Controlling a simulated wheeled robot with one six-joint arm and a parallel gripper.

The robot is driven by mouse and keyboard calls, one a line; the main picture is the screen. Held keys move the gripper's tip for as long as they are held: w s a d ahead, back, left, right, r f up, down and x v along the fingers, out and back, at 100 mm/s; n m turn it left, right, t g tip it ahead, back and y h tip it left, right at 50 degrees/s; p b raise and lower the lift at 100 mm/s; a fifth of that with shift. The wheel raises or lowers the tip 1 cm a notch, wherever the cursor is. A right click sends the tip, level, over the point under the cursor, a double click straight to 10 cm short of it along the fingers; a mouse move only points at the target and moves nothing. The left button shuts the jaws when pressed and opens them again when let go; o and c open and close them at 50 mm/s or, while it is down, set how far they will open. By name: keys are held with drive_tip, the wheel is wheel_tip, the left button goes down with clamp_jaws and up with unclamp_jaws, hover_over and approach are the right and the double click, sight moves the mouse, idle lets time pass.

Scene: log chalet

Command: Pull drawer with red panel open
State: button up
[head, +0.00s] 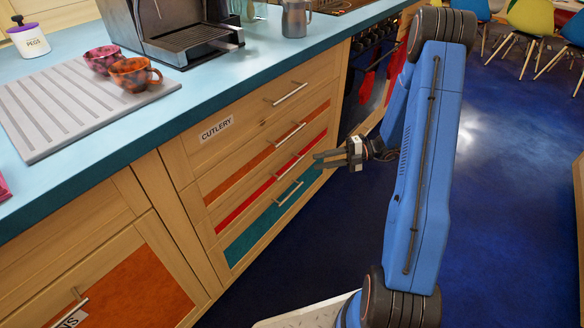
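The drawer with the red panel (241,207) is third from the top in a wooden drawer stack and looks shut. Its metal bar handle (288,167) runs along its front. My gripper (316,161) is to the right of this handle, in front of the right end of the stack, with its fingers pointing left towards the drawer fronts. A gap shows between the two fingers, and nothing is between them. The gripper looks apart from the handle.
The drawer labelled CUTLERY (250,117) and an orange-panel drawer (232,182) are above; a teal-panel drawer (250,240) is below. All look shut. The blue counter (215,92) overhangs them. An oven (365,85) stands right. Blue floor (285,275) is clear in front.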

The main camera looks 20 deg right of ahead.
sight(292, 166)
drive_tip(key=a, duration=0.3)
drive_tip(key=w+a+f, duration=0.1)
drive_tip(key=a, duration=0.7)
drive_tip(key=shift+w+a+f, duration=0.1)
drive_tip(key=shift+w+f, duration=0.15)
drive_tip(key=shift+w, duration=0.05)
clamp_jaws()
